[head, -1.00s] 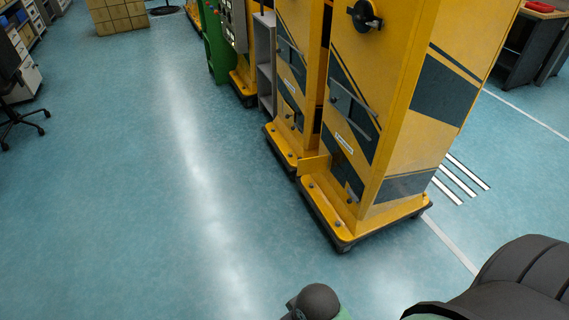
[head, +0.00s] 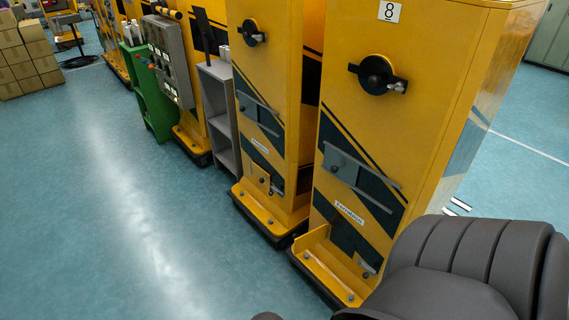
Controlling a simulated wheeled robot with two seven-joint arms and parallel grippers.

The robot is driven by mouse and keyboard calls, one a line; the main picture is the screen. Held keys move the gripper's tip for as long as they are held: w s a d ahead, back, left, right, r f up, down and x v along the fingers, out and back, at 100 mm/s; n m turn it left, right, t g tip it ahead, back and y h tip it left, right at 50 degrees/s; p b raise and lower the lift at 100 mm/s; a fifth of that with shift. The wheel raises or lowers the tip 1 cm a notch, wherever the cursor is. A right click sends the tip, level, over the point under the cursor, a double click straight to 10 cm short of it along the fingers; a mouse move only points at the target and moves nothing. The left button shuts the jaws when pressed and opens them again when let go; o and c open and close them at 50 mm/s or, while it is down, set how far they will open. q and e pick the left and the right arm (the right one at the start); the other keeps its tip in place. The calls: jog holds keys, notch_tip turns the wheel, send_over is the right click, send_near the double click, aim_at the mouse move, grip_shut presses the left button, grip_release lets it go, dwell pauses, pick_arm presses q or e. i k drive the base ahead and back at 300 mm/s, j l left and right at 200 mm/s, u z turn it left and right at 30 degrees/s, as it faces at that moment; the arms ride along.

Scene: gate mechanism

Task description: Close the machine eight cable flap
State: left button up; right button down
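Machine eight (head: 400,140) is a tall yellow cabinet in the right half of the head view, with a white "8" label (head: 389,11) near its top. Low on its front, a small yellow flap (head: 313,239) stands out from the left edge, apart from the front face, so it looks open. A small latch-like part (head: 367,271) sits low on the front, right of the flap. Higher up are a grey sliding bar (head: 345,170) and a black round knob (head: 376,75). Neither of my grippers is in view.
A similar yellow cabinet (head: 265,110) stands close on the left, its low flap (head: 257,180) lying against the front. Further left are a grey shelf (head: 216,110), a control panel (head: 168,60) and a green stand (head: 152,105). The blue floor (head: 90,220) in front is clear.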

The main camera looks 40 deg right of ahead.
aim_at(303, 243)
jog(key=i, duration=1.9)
jog(key=i+z, duration=0.15)
jog(key=i, duration=0.35)
jog(key=i+j+z, duration=0.2)
jog(key=i, duration=0.3)
jog(key=i+j+z, duration=0.15)
jog(key=i, duration=0.35)
jog(key=z, duration=3.6)
